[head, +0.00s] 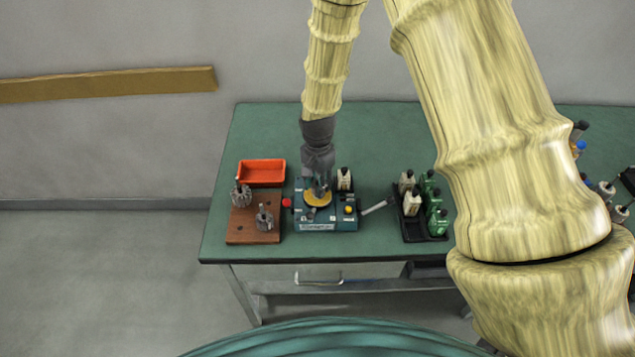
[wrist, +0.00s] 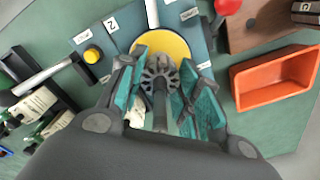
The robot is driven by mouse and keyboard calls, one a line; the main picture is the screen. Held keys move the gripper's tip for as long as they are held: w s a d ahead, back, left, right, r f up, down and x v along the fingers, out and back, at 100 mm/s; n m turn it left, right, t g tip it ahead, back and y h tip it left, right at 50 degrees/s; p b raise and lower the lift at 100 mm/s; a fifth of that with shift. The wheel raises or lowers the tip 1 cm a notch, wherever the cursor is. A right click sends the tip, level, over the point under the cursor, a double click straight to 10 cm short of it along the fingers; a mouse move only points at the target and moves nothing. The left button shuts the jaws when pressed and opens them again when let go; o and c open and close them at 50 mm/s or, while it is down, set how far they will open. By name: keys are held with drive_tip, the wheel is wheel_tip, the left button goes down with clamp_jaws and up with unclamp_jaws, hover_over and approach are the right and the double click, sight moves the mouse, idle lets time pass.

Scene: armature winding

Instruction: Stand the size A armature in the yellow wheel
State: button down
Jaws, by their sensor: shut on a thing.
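My gripper (wrist: 165,110) is shut on a grey slotted armature (wrist: 160,72) with a shaft that points back toward the wrist camera. The armature is over the yellow wheel (wrist: 178,45), within its outline in the wrist view. I cannot tell whether it touches the wheel. In the head view my gripper (head: 318,185) points down at the yellow wheel (head: 316,199) on the teal winding machine (head: 325,222), and it hides most of the armature. No size letter is readable on the held armature.
A brown wooden block (head: 240,232) with two armatures stands left of the machine, beside a red knob (head: 287,202). An orange tray (head: 262,173) is behind the block. A lever (head: 375,207) sticks out right. A black rack (head: 418,232) holds green and white bottles.

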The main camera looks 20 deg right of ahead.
drive_tip(key=c, duration=0.9)
unclamp_jaws()
drive_tip(key=shift+c, duration=0.2)
drive_tip(key=shift+r, duration=0.15)
drive_tip(key=shift+r+p, duration=1.55)
drive_tip(key=shift+r, duration=0.55)
drive_tip(key=shift+r, duration=0.1)
